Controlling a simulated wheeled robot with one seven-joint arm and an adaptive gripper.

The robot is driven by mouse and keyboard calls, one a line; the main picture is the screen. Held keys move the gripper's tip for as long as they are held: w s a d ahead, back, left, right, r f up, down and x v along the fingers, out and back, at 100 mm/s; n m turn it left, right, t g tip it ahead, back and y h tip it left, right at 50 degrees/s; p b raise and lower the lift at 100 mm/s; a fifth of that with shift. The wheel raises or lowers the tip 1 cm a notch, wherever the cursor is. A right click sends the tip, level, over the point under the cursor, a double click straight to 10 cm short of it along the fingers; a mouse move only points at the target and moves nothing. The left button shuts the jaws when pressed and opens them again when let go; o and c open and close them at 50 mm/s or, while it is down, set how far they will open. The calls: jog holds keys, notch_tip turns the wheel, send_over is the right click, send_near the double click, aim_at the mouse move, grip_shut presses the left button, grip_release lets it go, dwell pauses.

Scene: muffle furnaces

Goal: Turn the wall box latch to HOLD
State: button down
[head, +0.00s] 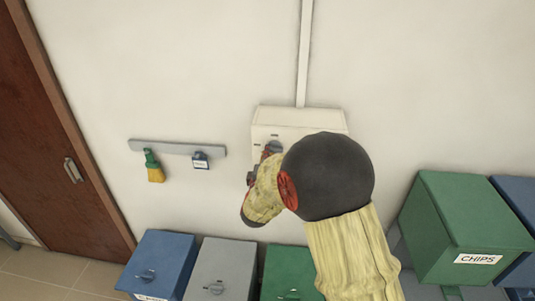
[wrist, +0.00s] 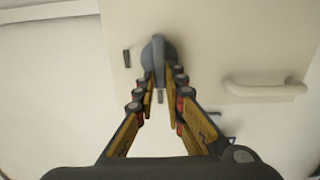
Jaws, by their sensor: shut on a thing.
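The wall box (head: 300,117) is a cream box on the wall, partly hidden behind my arm in the head view. Its grey latch (head: 274,147) shows just past my gripper (head: 268,156). In the wrist view the latch (wrist: 158,58) is a grey knob with a lever on the box front (wrist: 225,40). My gripper (wrist: 158,85) is shut on the latch, with a finger on each side of its lever. The lever looks about upright in the wrist view. The labels around the latch are too small to read.
A white handle (wrist: 265,88) is on the box front, right of the latch. A rail (head: 178,147) with a brush (head: 154,168) and a tag (head: 201,161) is left of the box. Bins stand below, including a green CHIPS bin (head: 465,215) at right. A conduit (head: 305,50) runs above.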

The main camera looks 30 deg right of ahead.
jog(key=c, duration=1.8)
grip_release()
jog(key=shift+c, duration=0.2)
jog(key=v, duration=1.2)
